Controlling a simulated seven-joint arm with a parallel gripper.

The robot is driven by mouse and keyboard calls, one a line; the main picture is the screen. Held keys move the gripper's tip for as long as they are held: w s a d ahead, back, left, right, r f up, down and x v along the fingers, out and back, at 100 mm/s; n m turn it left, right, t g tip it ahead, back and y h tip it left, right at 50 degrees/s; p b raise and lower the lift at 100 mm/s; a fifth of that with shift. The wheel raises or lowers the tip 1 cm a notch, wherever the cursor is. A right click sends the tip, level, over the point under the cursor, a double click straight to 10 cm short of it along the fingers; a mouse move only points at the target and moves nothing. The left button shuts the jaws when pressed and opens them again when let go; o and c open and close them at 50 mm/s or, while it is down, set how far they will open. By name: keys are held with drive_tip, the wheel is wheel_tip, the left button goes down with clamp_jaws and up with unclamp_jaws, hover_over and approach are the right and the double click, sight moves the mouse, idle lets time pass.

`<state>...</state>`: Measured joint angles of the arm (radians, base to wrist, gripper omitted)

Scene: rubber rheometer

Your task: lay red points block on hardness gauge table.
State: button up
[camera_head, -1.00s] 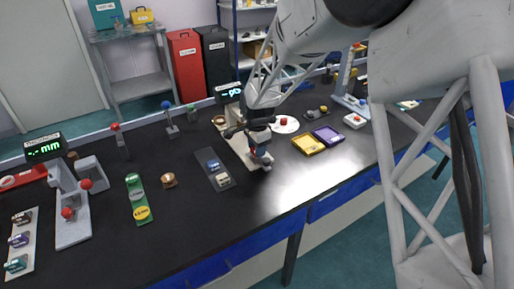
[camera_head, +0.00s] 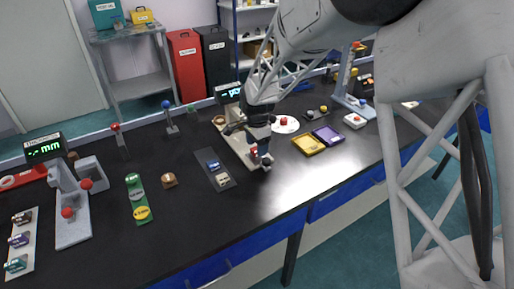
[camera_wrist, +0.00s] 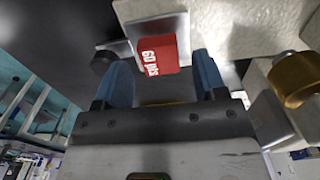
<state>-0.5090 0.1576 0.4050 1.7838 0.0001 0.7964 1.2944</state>
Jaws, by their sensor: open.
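The red block (camera_wrist: 157,55), marked "60 pts", lies on a small pale metal plate (camera_wrist: 183,27) in the wrist view. In the head view only a small red patch of the block (camera_head: 254,152) shows beside my gripper. My gripper (camera_wrist: 163,72) is open, with one blue finger on each side of the block's near end. I cannot tell whether either finger touches it. In the head view my gripper (camera_head: 265,163) is low over the front end of the hardness gauge's pale base (camera_head: 236,150). The gauge's display (camera_head: 229,92) stands behind, and my arm hides part of the gauge.
A brass cylinder (camera_wrist: 297,80) is close on the right in the wrist view. A dark strip with sample blocks (camera_head: 213,170) lies left of my gripper. Yellow (camera_head: 308,145) and purple (camera_head: 328,135) trays lie right. The black table's front is clear.

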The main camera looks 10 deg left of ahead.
wheel_tip(320, 180, up, 11)
drive_tip(key=shift+f, duration=0.2)
idle(0.3)
idle(0.6)
drive_tip(key=s+d+r+n, duration=0.1)
drive_tip(key=s+d+r, duration=0.3)
drive_tip(key=d, duration=0.3)
drive_tip(key=s+d+r+n+t, duration=0.1)
drive_tip(key=s+d+r+n, duration=0.15)
drive_tip(key=s+d, duration=0.4)
drive_tip(key=s+d+r+n, duration=0.1)
drive_tip(key=s+d+r, duration=0.25)
drive_tip(key=d, duration=0.55)
drive_tip(key=s+d+n, duration=0.2)
drive_tip(key=s+d, duration=0.5)
drive_tip(key=s, duration=0.4)
drive_tip(key=s+d+n+t, duration=0.1)
drive_tip(key=s+d+n, duration=0.1)
drive_tip(key=s+d, duration=0.5)
drive_tip(key=s, duration=0.4)
drive_tip(key=shift+s+d+f+t, duration=0.2)
drive_tip(key=shift+d+f+t, duration=0.05)
drive_tip(key=shift+d+t, duration=0.1)
